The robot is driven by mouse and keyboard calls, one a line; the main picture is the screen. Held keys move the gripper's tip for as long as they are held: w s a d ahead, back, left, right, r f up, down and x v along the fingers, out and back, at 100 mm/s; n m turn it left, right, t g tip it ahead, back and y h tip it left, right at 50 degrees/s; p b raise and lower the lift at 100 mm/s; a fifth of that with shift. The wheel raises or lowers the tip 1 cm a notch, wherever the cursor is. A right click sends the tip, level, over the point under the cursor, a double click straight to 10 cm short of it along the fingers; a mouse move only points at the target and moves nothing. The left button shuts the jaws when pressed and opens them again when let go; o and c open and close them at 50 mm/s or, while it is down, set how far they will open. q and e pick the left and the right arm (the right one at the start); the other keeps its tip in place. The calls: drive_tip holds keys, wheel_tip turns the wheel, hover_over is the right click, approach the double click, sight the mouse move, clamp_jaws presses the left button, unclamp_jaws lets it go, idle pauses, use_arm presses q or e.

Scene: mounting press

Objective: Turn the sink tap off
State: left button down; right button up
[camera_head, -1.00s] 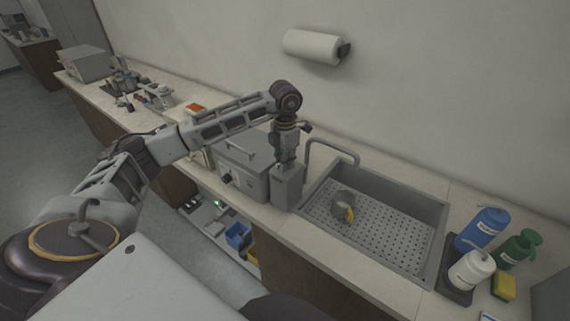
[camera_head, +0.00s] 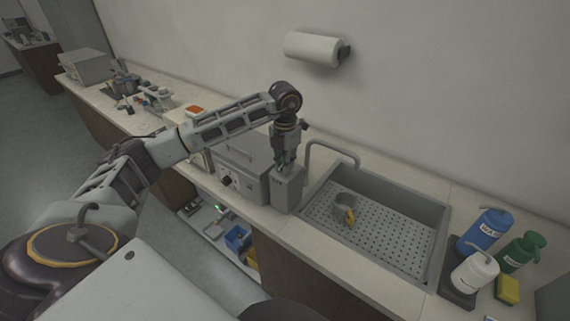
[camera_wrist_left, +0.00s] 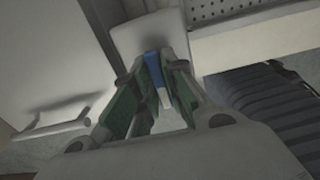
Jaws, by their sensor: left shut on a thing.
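The sink tap's thin grey curved spout (camera_head: 334,147) rises at the sink's back left corner and arches over the basin. A tall grey box (camera_head: 289,190) stands at the sink's left edge. My left gripper (camera_head: 283,164) points down at the top of this box. In the left wrist view, the green-padded fingers (camera_wrist_left: 158,85) are shut on a small blue-and-white piece (camera_wrist_left: 154,60), which looks like the tap's handle. Its lower part is hidden by the fingers. I cannot see water running. My right gripper is out of view.
The sink (camera_head: 440,235) has a perforated floor with a grey cup (camera_head: 346,203) and a yellow item. Blue (camera_head: 485,230), green (camera_head: 522,250) and white (camera_head: 473,271) bottles stand to its right. A grey machine (camera_head: 240,172) stands close left of my gripper. A paper roll (camera_head: 311,47) hangs above.

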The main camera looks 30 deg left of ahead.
use_arm(q)
drive_tip(key=c, duration=1.4)
unclamp_jaws()
drive_tip(key=shift+r, duration=0.15)
drive_tip(key=shift+r, duration=5.85)
